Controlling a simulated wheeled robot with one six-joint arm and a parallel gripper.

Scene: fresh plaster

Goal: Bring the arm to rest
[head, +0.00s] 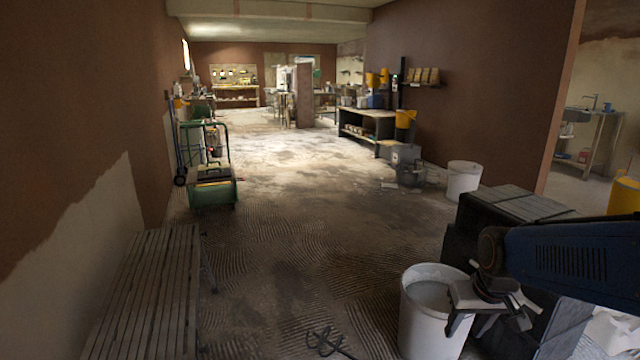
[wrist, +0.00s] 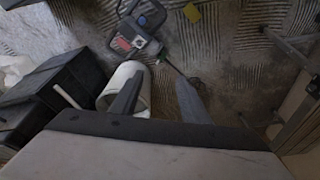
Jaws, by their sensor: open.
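My arm reaches in from the right edge of the head view, with its blue link over a black case. My gripper (head: 489,326) is open at its end, low at the front right, beside and partly in front of a white bucket (head: 425,318). In the wrist view my gripper (wrist: 158,98) has its two fingers spread, with nothing between them. The bucket (wrist: 142,97) shows behind the left finger there. I cannot tell whether the gripper touches the bucket.
A black case (head: 462,238) stands behind the bucket. A power mixer (wrist: 140,35) lies on the ridged floor; its paddle (head: 325,342) shows at the front. A slatted bench (head: 150,290) is at left, a green cart (head: 212,192) beyond it. The middle floor is clear.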

